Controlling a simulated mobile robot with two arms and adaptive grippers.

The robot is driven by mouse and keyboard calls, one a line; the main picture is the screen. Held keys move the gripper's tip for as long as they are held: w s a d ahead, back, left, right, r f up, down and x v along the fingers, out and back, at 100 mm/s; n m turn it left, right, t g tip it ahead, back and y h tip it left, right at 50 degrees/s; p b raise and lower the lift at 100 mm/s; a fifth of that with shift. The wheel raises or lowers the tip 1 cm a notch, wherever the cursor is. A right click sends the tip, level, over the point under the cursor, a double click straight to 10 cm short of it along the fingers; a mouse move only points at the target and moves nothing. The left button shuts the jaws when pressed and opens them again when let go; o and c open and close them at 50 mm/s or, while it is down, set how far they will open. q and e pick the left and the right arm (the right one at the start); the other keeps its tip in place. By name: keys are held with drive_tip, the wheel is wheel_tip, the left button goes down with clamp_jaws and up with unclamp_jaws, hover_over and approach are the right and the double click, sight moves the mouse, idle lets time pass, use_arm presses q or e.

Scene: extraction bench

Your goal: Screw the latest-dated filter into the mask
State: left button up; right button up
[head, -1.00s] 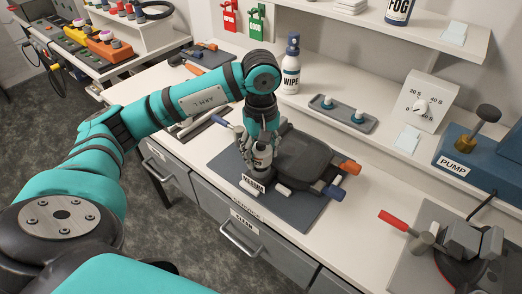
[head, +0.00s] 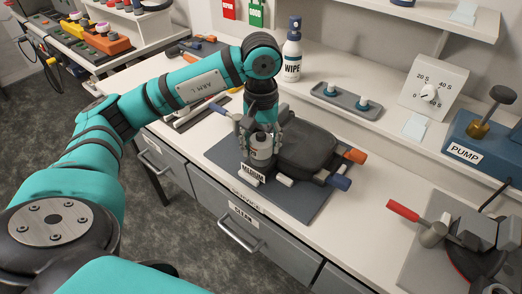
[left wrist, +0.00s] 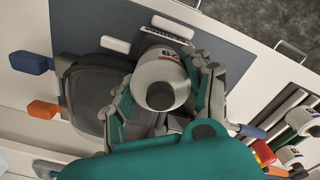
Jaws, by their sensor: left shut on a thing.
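The mask (head: 312,145) is a dark grey, rounded body lying on a dark mat (head: 226,150). It also shows in the left wrist view (left wrist: 90,90). My left gripper (head: 260,138) points down at the mask's near left side and is shut on a pale grey-white round filter (head: 261,150). In the left wrist view the filter (left wrist: 160,72) sits between both fingers, with a dark round centre and partly readable lettering. I cannot tell whether it is seated in the mask. Two other white, labelled cylinders (left wrist: 305,121) stand to the side. My right gripper is not in view.
A "MEDIUM" label (head: 252,174) and small white pieces (head: 284,182) lie at the mat's near edge. Orange (head: 354,157) and blue (head: 339,182) ends stick out beside the mask. A wipe bottle (head: 292,55), a grey tray (head: 345,106) and a pump (head: 478,140) stand behind.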

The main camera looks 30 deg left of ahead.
use_arm(q)
drive_tip(key=m, duration=0.1)
drive_tip(key=m+b, duration=0.1)
drive_tip(key=m, duration=0.1)
drive_tip(key=shift+f, duration=0.25)
drive_tip(key=shift+r+m+b, duration=0.2)
drive_tip(key=shift+m+b, duration=0.1)
drive_tip(key=shift+m, duration=0.3)
drive_tip(key=o, duration=1.4)
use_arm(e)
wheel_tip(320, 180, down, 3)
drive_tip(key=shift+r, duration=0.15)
use_arm(q)
drive_tip(key=shift+r, duration=0.15)
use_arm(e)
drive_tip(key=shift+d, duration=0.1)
use_arm(q)
wheel_tip(320, 180, up, 12)
drive_tip(key=shift+f, duration=0.1)
